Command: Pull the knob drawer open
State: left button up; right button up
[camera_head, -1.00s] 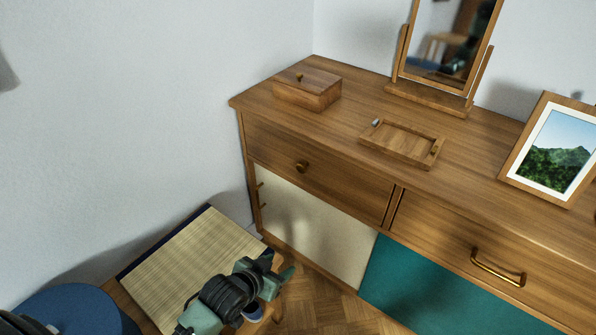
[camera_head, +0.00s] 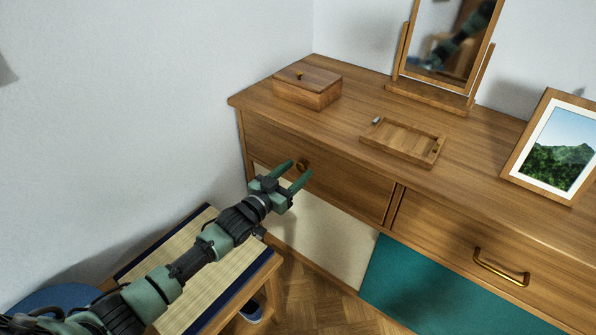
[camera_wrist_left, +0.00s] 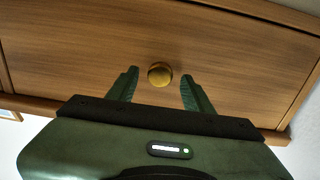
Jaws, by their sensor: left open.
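The knob drawer (camera_head: 345,182) is the left wooden drawer of the dresser, and it looks shut. Its round brass knob (camera_head: 303,166) is partly hidden by my gripper in the head view. My left gripper (camera_head: 296,173) is open in front of the drawer, its fingers pointing at the knob. In the left wrist view the knob (camera_wrist_left: 160,74) lies between and just beyond the two spread fingertips (camera_wrist_left: 158,81), with a gap on each side. The fingers are not closed on it. My right gripper is not in view.
The dresser top holds a wooden box (camera_head: 307,91), a shallow tray (camera_head: 404,143), a mirror (camera_head: 447,45) and a framed picture (camera_head: 552,150). A drawer with a bar handle (camera_head: 500,268) is at right. A low table with a mat (camera_head: 190,262) stands below my left arm.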

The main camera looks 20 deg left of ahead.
pick_arm(q)
jog(key=shift+w+d, duration=0.25)
jog(key=shift+w, duration=0.4)
grip_shut()
dwell(1.0)
